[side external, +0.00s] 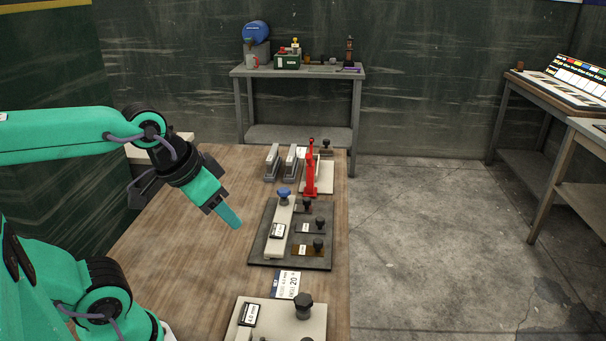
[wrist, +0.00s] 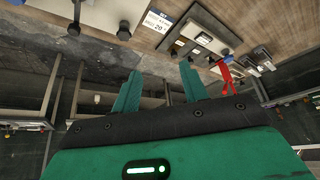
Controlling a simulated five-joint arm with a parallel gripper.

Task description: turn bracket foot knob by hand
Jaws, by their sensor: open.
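A dark plate (side external: 258,252) on the wooden bench carries a cream bar with a blue knob (side external: 284,192) at its far end. Several black knobs, one of them nearest the front (side external: 318,244), stand along its right side. A cream plate (side external: 262,311) in front carries a larger black knob (side external: 303,300). I cannot tell which knob is the bracket foot knob. My gripper (side external: 236,222) is open and empty, above the bench left of the dark plate and apart from every knob. In the wrist view my two green fingers (wrist: 160,82) stand apart with nothing between them.
A red upright lever (side external: 311,168) and two grey blocks (side external: 281,162) stand behind the dark plate. A printed card (side external: 287,284) lies between the plates. The bench's left part is clear. A metal table (side external: 300,72) stands at the back wall; open floor lies right.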

